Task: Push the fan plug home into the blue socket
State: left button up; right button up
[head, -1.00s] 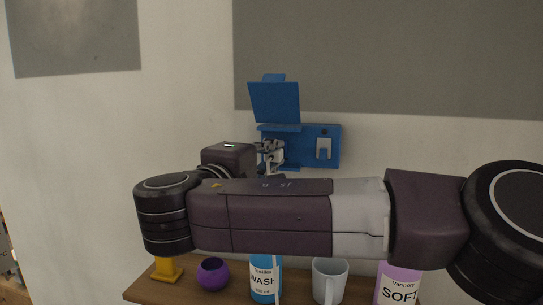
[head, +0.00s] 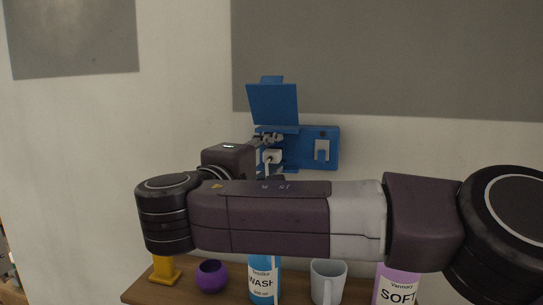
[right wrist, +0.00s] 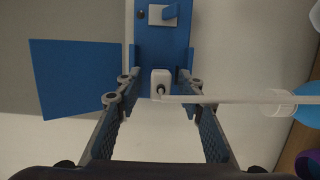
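The blue socket (head: 291,133) is on the wall with its square lid (head: 272,104) raised; it also shows in the right wrist view (right wrist: 181,55). The white fan plug (head: 272,157) is at the socket's left part, its cable leading away; the right wrist view shows it (right wrist: 161,78) with the cable running right. I cannot tell how deep it sits. My right gripper (right wrist: 158,88) is open, one finger on either side of the plug, with gaps showing. In the head view its forearm hides part of the scene below the socket. My left gripper is not in view.
A white switch (head: 322,149) is on the panel's right. Below, a wooden shelf (head: 350,294) holds a purple pot (head: 212,275), a blue WASH bottle (head: 264,285), a white mug (head: 328,282), a lilac SOFT bottle (head: 397,287) and a yellow item (head: 166,270).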

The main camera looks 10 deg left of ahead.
aim_at(268, 159)
jog(key=v, duration=0.7)
jog(key=shift+s+a, duration=0.1)
jog(key=shift+s, duration=0.1)
jog(key=shift+w, duration=0.1)
